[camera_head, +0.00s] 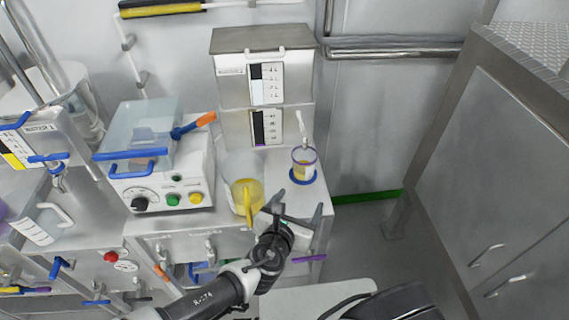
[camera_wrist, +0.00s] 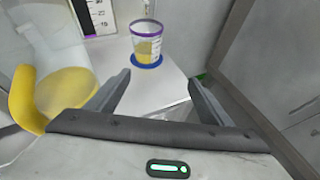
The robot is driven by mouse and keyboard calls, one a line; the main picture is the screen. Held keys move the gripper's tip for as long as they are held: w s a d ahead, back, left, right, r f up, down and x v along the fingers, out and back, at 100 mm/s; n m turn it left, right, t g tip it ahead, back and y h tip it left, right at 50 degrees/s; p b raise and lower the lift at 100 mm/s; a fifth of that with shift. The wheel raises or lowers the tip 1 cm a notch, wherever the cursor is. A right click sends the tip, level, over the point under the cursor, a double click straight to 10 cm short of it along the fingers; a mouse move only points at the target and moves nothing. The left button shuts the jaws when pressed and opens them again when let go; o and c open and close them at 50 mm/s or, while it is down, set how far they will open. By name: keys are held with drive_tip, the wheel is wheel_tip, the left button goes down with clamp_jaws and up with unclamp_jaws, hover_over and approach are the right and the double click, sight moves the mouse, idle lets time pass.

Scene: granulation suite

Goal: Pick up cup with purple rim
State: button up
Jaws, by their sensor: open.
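The cup with the purple rim (camera_head: 303,165) stands upright on a round blue base at the right end of the steel counter. It is clear, with yellow contents, and sits below a dispenser tap. In the wrist view the cup (camera_wrist: 147,43) is at the top, beyond the fingertips and a little left of the middle. My gripper (camera_head: 297,212) is open and empty, in front of the cup and apart from it. In the wrist view, my gripper (camera_wrist: 158,82) shows both fingers spread with nothing between them.
A larger clear jug with yellow contents and handle (camera_head: 243,188) stands left of the cup, close to my gripper; it also shows in the wrist view (camera_wrist: 62,92). The steel dispenser (camera_head: 232,95) stands behind. A white boxed machine (camera_head: 160,165) is further left. Floor is free at right.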

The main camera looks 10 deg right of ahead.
drive_tip(key=shift+w+a+r+n+t, duration=0.55)
drive_tip(key=shift+a+n+t, duration=0.05)
drive_tip(key=shift+n, duration=0.1)
drive_tip(key=shift+w+a+b, duration=0.2)
drive_tip(key=shift+w+b, duration=0.1)
drive_tip(key=b, duration=0.6)
approach(302, 172)
drive_tip(key=shift+w+d+f, duration=0.2)
drive_tip(key=shift+w+f, duration=0.1)
drive_tip(key=shift+f, duration=0.1)
drive_tip(key=shift+w+d+f, duration=0.25)
drive_tip(key=shift+f, duration=0.15)
drive_tip(key=w+b, duration=0.1)
drive_tip(key=b, duration=0.2)
drive_tip(key=shift+w+d+f, duration=0.1)
drive_tip(key=shift+f, duration=0.1)
drive_tip(key=x, duration=0.1)
drive_tip(key=b+x, duration=0.1)
drive_tip(key=x, duration=0.1)
drive_tip(key=b+x, duration=0.1)
drive_tip(key=x, duration=0.1)
drive_tip(key=shift+w+d+r, duration=0.1)
drive_tip(key=shift+w+r, duration=0.2)
drive_tip(key=shift+r, duration=0.05)
drive_tip(key=shift+b+x, duration=0.9)
drive_tip(key=shift+x, duration=1.8)
drive_tip(key=shift+w, duration=0.1)
drive_tip(key=shift+c, duration=0.4)
clamp_jaws()
